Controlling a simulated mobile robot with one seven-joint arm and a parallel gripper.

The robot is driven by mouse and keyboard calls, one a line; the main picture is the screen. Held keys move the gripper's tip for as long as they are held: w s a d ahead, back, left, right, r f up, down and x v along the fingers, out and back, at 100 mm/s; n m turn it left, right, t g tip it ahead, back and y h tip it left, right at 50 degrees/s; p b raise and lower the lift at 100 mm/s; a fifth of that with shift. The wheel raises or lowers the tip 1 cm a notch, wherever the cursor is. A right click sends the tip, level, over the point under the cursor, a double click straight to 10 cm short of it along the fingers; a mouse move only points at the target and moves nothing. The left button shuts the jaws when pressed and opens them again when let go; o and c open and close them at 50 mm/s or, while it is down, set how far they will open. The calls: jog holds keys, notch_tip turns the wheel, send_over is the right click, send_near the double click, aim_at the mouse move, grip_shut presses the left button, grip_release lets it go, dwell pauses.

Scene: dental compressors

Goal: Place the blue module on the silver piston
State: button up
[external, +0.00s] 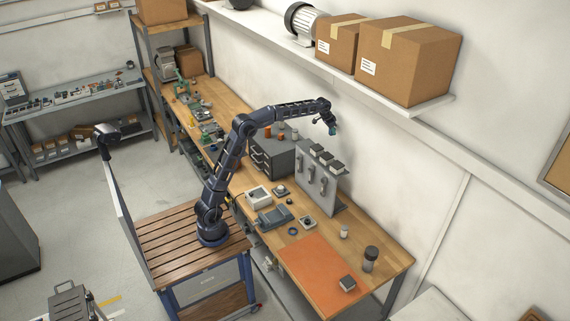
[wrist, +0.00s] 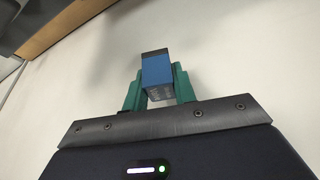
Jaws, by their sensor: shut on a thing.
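My gripper (external: 332,128) is raised high over the workbench, near the back wall, above the grey stand. In the wrist view, the green fingers of my gripper (wrist: 158,88) are shut on the blue module (wrist: 156,70), a small blue block with a dark top face. The module is held clear of any surface. The grey upright stand (external: 340,208) on the bench carries several silver parts (external: 311,174) on its front and dark-topped blocks along its top. I cannot tell for sure which part is the silver piston. The wrist view shows no piston.
A grey drawer cabinet (external: 272,157) is left of the stand. A wall shelf (external: 432,105) with cardboard boxes (external: 405,60) overhangs the bench.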

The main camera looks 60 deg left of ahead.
jog(key=s+a+n+y, duration=0.1)
jog(key=s+a+n, duration=0.2)
jog(key=a, duration=1.4)
jog(key=s+a+n+y, duration=0.15)
jog(key=s+a, duration=0.25)
jog(key=a, duration=1.3)
jog(key=s+a+n+y, duration=0.1)
jog(key=s+a+n, duration=0.25)
jog(key=a, duration=1.35)
jog(key=n+g+y, duration=0.2)
jog(key=n+g, duration=0.1)
jog(key=n, duration=0.5)
send_over(220, 140)
jog(key=f, duration=3.8)
jog(key=shift+w+a, duration=0.1)
jog(key=shift+a, duration=0.2)
jog(key=shift+f, duration=0.15)
jog(key=o, duration=0.7)
jog(key=v, duration=1.2)
jog(key=shift+a, duration=0.2)
